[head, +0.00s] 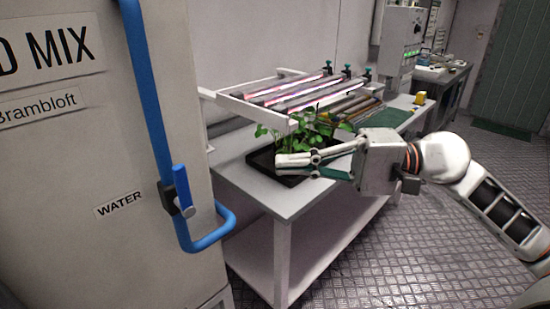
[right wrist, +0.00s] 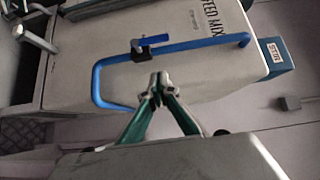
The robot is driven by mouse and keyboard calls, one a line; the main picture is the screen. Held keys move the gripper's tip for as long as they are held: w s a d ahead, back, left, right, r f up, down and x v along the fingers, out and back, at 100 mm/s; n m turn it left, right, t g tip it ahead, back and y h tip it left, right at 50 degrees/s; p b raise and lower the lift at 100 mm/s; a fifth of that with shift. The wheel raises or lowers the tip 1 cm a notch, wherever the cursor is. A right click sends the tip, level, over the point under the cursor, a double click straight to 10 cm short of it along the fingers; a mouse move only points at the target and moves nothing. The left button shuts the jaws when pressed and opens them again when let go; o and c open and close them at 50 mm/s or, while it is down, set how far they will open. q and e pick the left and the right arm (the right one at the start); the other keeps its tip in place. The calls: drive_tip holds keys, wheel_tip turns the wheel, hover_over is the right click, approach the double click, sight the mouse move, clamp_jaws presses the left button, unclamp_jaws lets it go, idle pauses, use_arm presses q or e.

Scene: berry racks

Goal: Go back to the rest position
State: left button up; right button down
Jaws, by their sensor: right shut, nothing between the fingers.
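My right gripper (head: 280,160) reaches in from the right, in front of the black plant tray in the head view. Its fingers are shut with nothing between them. In the right wrist view the closed fingertips (right wrist: 159,77) point toward the blue pipe on the cabinet, apart from it as far as I can tell. My left gripper is not in view.
A black tray (head: 262,162) with green plants (head: 310,126) stands on a white table (head: 236,185) under a light rack (head: 262,89). The tall cabinet (head: 80,150) with a blue pipe (head: 148,90) stands close on the left. Metal floor (head: 440,240) lies open at right.

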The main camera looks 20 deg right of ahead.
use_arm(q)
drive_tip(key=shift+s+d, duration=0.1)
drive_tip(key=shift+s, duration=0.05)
use_arm(e)
drive_tip(key=w+d+f+n+t+h+p, duration=0.25)
drive_tip(key=f+n+t+h, duration=0.3)
drive_tip(key=f+n, duration=0.75)
drive_tip(key=w+d+f+n+t+h+p, duration=0.1)
drive_tip(key=w+d+f+n+t+h, duration=0.45)
drive_tip(key=n, duration=1.15)
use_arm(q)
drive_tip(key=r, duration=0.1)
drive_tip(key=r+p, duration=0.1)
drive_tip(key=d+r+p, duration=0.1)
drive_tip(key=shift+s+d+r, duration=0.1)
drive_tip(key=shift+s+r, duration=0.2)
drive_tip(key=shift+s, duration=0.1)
use_arm(e)
drive_tip(key=s+a+f+m+g+h, duration=0.1)
drive_tip(key=s+a+f+m+g, duration=0.1)
drive_tip(key=s+f+m, duration=0.4)
drive_tip(key=s+a+f+m+g+h, duration=0.1)
drive_tip(key=s+a+f+m+g, duration=0.2)
drive_tip(key=s+f+m, duration=0.4)
drive_tip(key=s+a+f+m+g, duration=0.2)
drive_tip(key=s+f+m, duration=0.5)
drive_tip(key=f, duration=1)
drive_tip(key=shift+s+a+f+m+g+h, duration=0.15)
drive_tip(key=shift+s+a+m+g+h, duration=0.2)
drive_tip(key=shift+a+m, duration=0.3)
